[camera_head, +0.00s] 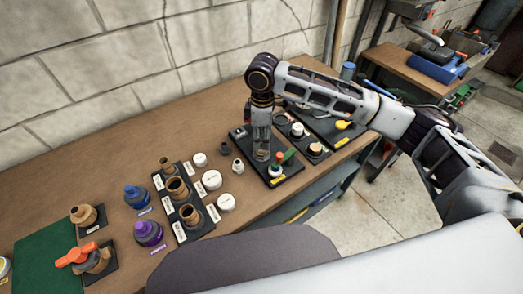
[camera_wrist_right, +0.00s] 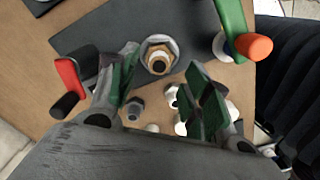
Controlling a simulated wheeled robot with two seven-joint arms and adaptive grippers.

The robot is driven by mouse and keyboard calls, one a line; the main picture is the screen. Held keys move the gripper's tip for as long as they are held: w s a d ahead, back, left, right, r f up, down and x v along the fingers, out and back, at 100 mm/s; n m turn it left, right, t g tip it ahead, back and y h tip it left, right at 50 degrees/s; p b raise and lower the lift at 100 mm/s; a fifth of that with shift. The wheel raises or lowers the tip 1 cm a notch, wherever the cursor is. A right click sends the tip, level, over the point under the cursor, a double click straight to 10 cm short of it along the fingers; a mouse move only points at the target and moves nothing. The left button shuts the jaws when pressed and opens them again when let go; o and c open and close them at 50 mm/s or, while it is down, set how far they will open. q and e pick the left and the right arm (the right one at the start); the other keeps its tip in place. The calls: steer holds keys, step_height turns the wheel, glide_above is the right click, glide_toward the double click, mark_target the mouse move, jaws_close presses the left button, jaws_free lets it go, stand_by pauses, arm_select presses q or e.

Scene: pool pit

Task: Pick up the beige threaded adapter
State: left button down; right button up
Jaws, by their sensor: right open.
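A beige, ring-shaped threaded adapter (camera_wrist_right: 158,57) with a pale hex collar stands on a dark mat in the right wrist view. In the head view, a small part of it (camera_head: 262,155) shows just under my right gripper. My right gripper (camera_head: 260,147) points down over the dark mat. In the wrist view its two green-padded fingers (camera_wrist_right: 160,90) are apart, with the adapter just beyond them, between their lines. Nothing is between the pads. Whether a finger touches the adapter I cannot tell. My left gripper is not in view.
A green-handled fitting with an orange tip (camera_wrist_right: 240,35) stands close to the right of the adapter. A red and black object (camera_wrist_right: 70,85) is at the left. In the head view, several brown fittings (camera_head: 177,188), white caps (camera_head: 212,180) and blue and purple fittings (camera_head: 149,233) stand left on the bench.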

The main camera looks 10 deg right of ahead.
steer(key=shift+a+f, duration=0.1)
steer(key=shift+f, duration=2)
jaws_close()
steer(key=shift+r, duration=0.2)
step_height(320, 180, up, 10)
steer(key=shift+f, duration=0.15)
